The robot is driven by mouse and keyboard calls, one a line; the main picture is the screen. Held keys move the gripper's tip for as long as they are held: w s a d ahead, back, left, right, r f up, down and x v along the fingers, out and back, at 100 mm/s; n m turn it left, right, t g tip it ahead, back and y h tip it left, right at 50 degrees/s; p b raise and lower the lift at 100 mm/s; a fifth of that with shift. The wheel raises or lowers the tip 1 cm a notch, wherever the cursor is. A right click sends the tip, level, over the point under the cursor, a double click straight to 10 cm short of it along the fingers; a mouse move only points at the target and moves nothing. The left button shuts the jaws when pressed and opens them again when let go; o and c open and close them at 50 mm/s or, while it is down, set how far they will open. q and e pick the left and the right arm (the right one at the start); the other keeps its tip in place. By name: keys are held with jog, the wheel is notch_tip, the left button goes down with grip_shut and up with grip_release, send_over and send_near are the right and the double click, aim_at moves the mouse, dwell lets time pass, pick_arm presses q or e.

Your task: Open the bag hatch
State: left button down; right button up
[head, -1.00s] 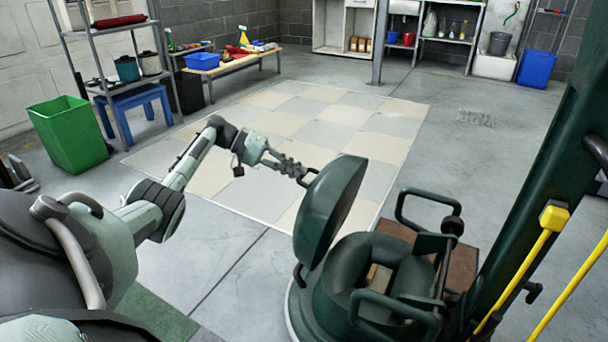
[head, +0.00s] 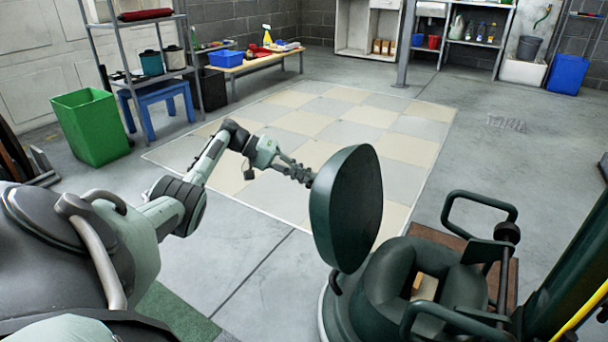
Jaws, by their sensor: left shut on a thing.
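The bag hatch lid (head: 356,207), a dark green round disc, stands nearly upright at the left side of the green machine's round opening (head: 393,280). Its broad flat face shows, and the opening is uncovered. A small tan block (head: 424,289) shows inside the opening. My left gripper (head: 308,178) reaches in from the left to the lid's left edge. It is shut on the hatch handle, which is mostly hidden behind the lid's edge. My right gripper is not in view.
Dark green bar handles (head: 480,200) surround the opening on the right. A green bin (head: 92,127), a shelf rack and a bench (head: 262,62) stand at the back left. The checkered floor mat (head: 290,140) beyond the arm is clear.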

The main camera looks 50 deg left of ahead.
pick_arm(q)
jog(key=shift+a+r, duration=0.1)
jog(key=shift+r, duration=0.05)
jog(key=c, duration=1.6)
grip_release()
jog(key=shift+r, duration=0.1)
jog(key=shift+o, duration=0.2)
jog(key=v, duration=1.2)
jog(key=shift+s, duration=0.1)
